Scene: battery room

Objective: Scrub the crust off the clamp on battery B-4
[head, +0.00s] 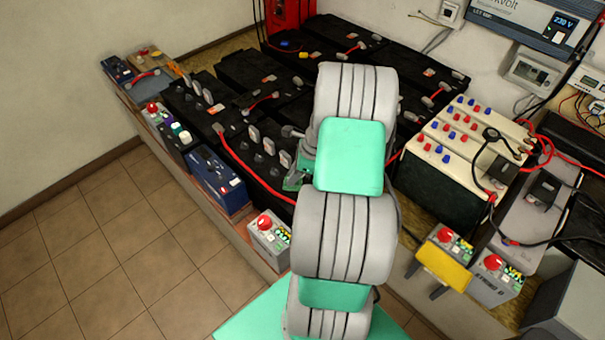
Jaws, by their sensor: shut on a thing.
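My grey and green arm rises through the middle of the head view and hides the area behind it. My gripper's fingers do not show, so what they hold is hidden. A small grey and dark green part shows at the arm's left edge, and I cannot tell what it is. Large black batteries (244,72) stand in rows on the bench, with grey terminal posts and red cables. No label B-4 can be read, and I cannot make out which clamp is crusted. No brush is visible.
Cream-topped batteries (470,124) with red and blue caps stand right of my arm. Grey boxes with red knobs (269,236) line the front edge, one beside a yellow block (445,268). A blue battery (217,181) stands at left. Tiled floor (110,250) is clear.

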